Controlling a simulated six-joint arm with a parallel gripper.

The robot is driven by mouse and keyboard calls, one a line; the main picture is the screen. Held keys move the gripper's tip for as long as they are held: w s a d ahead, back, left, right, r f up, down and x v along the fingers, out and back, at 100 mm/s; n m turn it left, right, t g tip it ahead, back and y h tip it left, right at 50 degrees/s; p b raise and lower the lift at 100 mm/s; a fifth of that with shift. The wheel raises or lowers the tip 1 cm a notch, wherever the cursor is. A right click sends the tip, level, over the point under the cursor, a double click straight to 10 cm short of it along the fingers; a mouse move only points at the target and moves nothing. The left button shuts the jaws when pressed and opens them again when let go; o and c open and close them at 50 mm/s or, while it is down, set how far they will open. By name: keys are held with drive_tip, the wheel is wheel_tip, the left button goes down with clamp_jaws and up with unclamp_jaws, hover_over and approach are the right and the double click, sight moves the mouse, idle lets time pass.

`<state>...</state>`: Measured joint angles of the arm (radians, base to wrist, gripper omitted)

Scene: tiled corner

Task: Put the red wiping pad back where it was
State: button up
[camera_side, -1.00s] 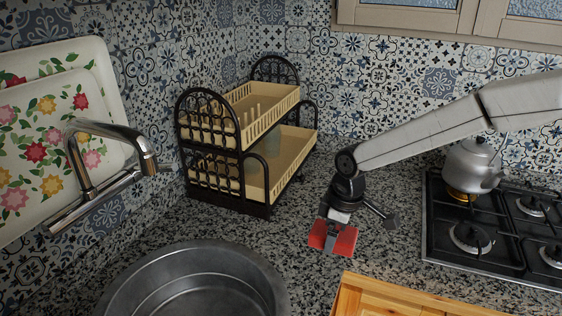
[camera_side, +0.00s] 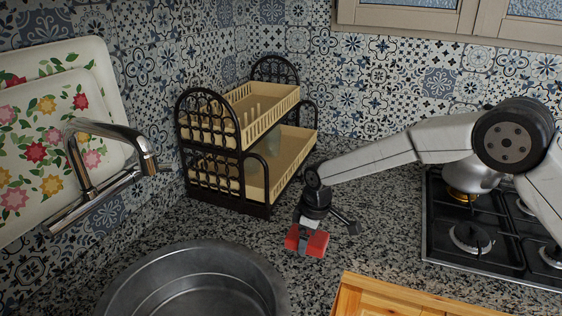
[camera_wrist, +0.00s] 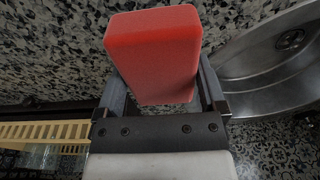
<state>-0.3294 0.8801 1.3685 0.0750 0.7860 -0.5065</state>
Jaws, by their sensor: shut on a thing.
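The red wiping pad (camera_side: 315,243) is a small block held between the fingers of my gripper (camera_side: 305,246), low over the speckled counter between the sink and the wooden board. In the wrist view the red pad (camera_wrist: 155,50) fills the upper middle, with a finger of my gripper (camera_wrist: 165,95) on each side of it. My gripper is shut on the pad. I cannot tell whether the pad touches the counter.
The round metal sink (camera_side: 130,290) is at the lower left, below the faucet (camera_side: 75,165). A two-tier dish rack (camera_side: 262,205) stands behind to the left. The wooden board (camera_side: 385,300) is at the front. The stove (camera_side: 445,245) and kettle (camera_side: 470,175) are at right.

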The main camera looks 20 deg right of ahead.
drive_tip(key=shift+w+a+f, duration=0.1)
drive_tip(key=shift+w+f, duration=0.2)
drive_tip(key=shift+f, duration=1.5)
drive_tip(key=shift+f, duration=0.1)
drive_tip(key=o, duration=0.9)
drive_tip(key=r, duration=0.8)
drive_tip(key=s+d+r, duration=0.1)
drive_tip(key=r, duration=0.3)
